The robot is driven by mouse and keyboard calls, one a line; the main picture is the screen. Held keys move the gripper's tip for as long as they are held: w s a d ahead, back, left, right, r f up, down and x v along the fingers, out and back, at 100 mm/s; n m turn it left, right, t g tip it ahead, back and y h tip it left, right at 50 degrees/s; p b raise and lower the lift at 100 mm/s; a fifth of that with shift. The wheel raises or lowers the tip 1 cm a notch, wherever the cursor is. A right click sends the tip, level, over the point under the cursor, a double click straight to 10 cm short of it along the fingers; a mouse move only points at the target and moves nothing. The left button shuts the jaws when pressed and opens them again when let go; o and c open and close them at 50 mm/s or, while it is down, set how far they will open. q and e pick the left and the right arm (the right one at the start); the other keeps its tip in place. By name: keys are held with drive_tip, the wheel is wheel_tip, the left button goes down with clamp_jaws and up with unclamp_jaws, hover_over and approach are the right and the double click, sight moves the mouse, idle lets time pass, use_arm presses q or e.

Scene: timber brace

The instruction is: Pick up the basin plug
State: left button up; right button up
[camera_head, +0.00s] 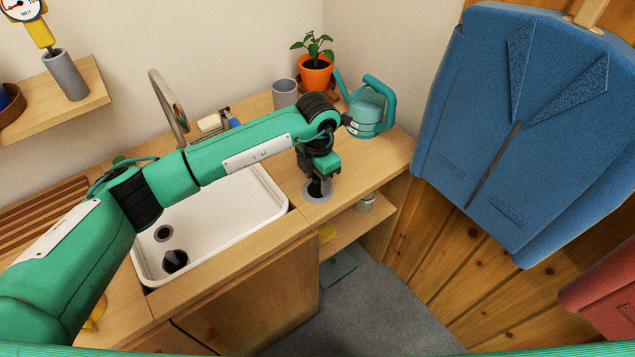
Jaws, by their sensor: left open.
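A round grey disc with a dark middle, which looks like the basin plug (312,198), lies on the wooden counter just right of the sink. My left gripper (318,186) points down directly over it, with its open fingers close to the dark middle. The gripper hides part of the disc, and I cannot tell whether the fingers touch it. A dark round object (175,261) sits in the white sink (240,215) near the drain (163,233). My right gripper is not in view.
A teal watering can (366,108), an orange plant pot (315,74) and a grey cup (285,93) stand behind the gripper. A curved tap (168,105) rises behind the sink. A blue jacket (530,130) hangs at right. The counter right of the disc is clear.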

use_arm(q)
drive_tip(key=shift+c, duration=0.5)
clamp_jaws()
